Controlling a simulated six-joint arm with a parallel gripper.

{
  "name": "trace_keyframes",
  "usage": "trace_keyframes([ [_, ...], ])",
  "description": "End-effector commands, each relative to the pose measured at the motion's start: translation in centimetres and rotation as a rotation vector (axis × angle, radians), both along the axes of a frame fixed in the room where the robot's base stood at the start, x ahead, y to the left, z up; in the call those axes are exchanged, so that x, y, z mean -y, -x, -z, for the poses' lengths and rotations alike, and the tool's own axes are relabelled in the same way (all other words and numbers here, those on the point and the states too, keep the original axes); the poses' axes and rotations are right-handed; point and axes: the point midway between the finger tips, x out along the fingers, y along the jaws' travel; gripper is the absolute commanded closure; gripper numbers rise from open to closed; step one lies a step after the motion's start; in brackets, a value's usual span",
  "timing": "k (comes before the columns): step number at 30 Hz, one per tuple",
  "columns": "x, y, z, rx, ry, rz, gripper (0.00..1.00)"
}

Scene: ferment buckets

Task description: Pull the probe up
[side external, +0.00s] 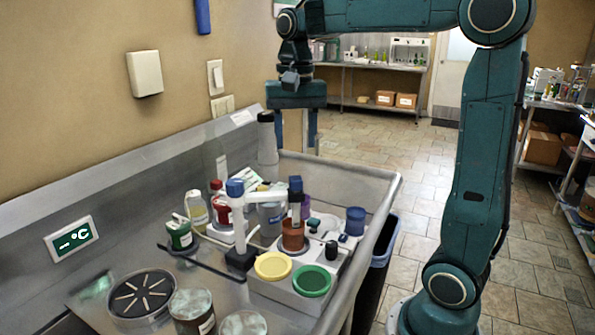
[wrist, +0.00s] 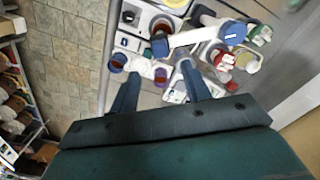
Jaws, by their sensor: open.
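The probe (side external: 296,190), a dark stick with a blue top, hangs from the white side arm of a stand (side external: 237,215) with a blue cap. Its lower end points down into a brown bucket (side external: 293,235); how deep it sits is hidden. In the wrist view the white arm (wrist: 192,38) runs between the stand's blue cap (wrist: 232,33) and the probe's dark top (wrist: 160,46), next to the brown bucket (wrist: 161,27). My gripper (side external: 295,147) is open and empty, above and behind the probe, apart from it. Its fingers (wrist: 159,70) show in the wrist view.
The pale block beside the stand carries a yellow bucket (side external: 272,266) and a green one (side external: 312,283). A blue cup (side external: 355,221), a green jar (side external: 180,235) and a tall grey bottle (side external: 267,145) stand nearby. A wall (side external: 90,130) bounds the left side.

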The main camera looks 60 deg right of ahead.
Motion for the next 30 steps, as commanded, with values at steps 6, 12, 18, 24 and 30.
trace_keyframes([
  [6,0.0,0.1,3.3,-0.003,-0.001,0.0,0.53],
  [12,0.0,0.1,6.1,-0.003,0.0,0.0,0.53],
  [18,0.0,0.0,8.1,-0.001,0.0,0.0,0.53],
  [24,0.0,0.0,8.7,0.001,0.001,0.0,0.53],
  [30,0.0,0.0,8.8,0.001,0.001,0.0,0.53],
])
